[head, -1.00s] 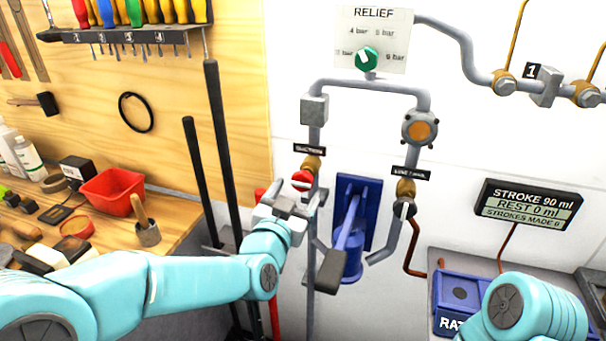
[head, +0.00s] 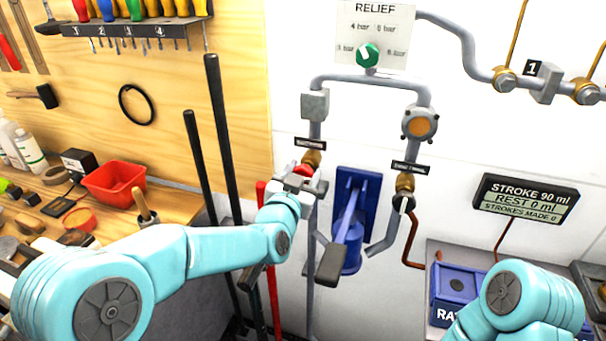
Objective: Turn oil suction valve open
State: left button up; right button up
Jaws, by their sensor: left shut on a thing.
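The suction valve has a brass body (head: 312,158) on the left grey pipe, under a small black label (head: 309,143). Its red handle (head: 303,170) is partly hidden by my left gripper (head: 304,182), which is shut on it. The handle's exact angle is hard to tell. My left arm reaches in from the left below the valve. Of my right arm only a turquoise link shows at the lower right; its gripper is out of the picture.
A blue hand pump (head: 350,225) with a dark-ended lever stands just right of the gripper. A second brass valve (head: 404,183) is on the right pipe. Dark bars (head: 228,150) lean at left beside the workbench. A display (head: 525,200) reads strokes made 0.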

pick_arm(q)
jog(key=shift+f+b, duration=0.1)
jog(key=shift+b, duration=0.25)
jog(key=n+b, duration=0.8)
jog(key=b, duration=0.2)
jog(key=shift+f, duration=0.15)
jog(key=shift+a+n+b, duration=0.1)
jog(key=shift+n+b, duration=0.8)
jog(key=shift+b, duration=0.05)
jog(key=n+b, duration=0.3)
jog(key=n, duration=0.1)
jog(key=shift+n, duration=0.3)
jog(key=shift+r+n+b, duration=0.2)
jog(key=shift+n+b, duration=0.55)
jog(key=shift+n, duration=1.05)
